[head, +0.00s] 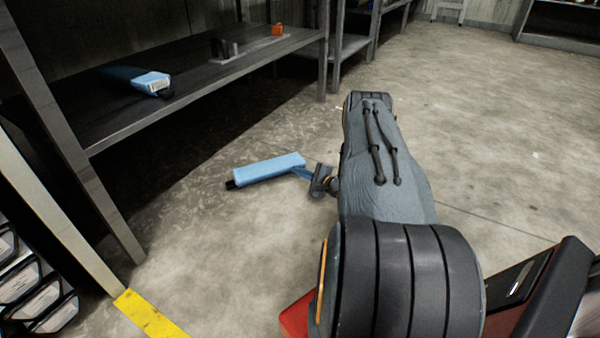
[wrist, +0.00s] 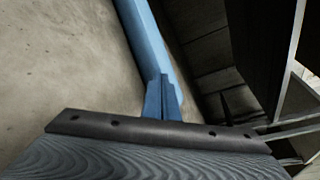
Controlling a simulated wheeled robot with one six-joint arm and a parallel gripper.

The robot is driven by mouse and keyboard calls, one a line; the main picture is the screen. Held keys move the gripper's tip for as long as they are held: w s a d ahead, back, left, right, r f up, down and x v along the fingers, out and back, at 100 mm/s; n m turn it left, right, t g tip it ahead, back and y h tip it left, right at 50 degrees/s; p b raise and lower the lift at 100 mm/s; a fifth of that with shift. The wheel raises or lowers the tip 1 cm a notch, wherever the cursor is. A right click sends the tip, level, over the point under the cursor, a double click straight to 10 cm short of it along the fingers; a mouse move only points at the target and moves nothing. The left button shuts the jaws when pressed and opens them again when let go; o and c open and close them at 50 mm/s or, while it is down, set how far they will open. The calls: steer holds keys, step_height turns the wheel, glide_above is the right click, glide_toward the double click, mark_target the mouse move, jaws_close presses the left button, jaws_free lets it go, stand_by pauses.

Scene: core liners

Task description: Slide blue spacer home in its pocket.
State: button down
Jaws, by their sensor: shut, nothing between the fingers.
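My gripper (head: 298,171) is out over the open floor in front of the shelf, left of my grey arm. In the wrist view its narrow blue fingers (wrist: 162,80) are together, with nothing clearly between them. A long light-blue bar with a black end (head: 265,168) shows at the fingertips, also in the wrist view (wrist: 142,35); I cannot tell whether it touches them. Another blue piece with a white label (head: 150,82) lies on the shelf. I cannot tell which is the blue spacer, and I cannot make out its pocket.
The dark shelf (head: 110,122) fills the upper left. It carries a low grey fixture with dark uprights (head: 228,52) and a small orange block (head: 277,30). Grey posts stand at its front. Open concrete floor (head: 480,120) lies to the right.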

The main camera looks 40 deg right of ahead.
mark_target(288, 167)
steer(key=shift+w+a+b, duration=0.4)
steer(key=shift+w, duration=0.55)
steer(key=shift+w+a+b, duration=0.35)
steer(key=shift+w+b, duration=0.05)
steer(key=shift+w, duration=0.5)
steer(key=shift+w+a+b, duration=0.4)
steer(key=shift+w, duration=0.55)
stand_by(0.7)
stand_by(0.3)
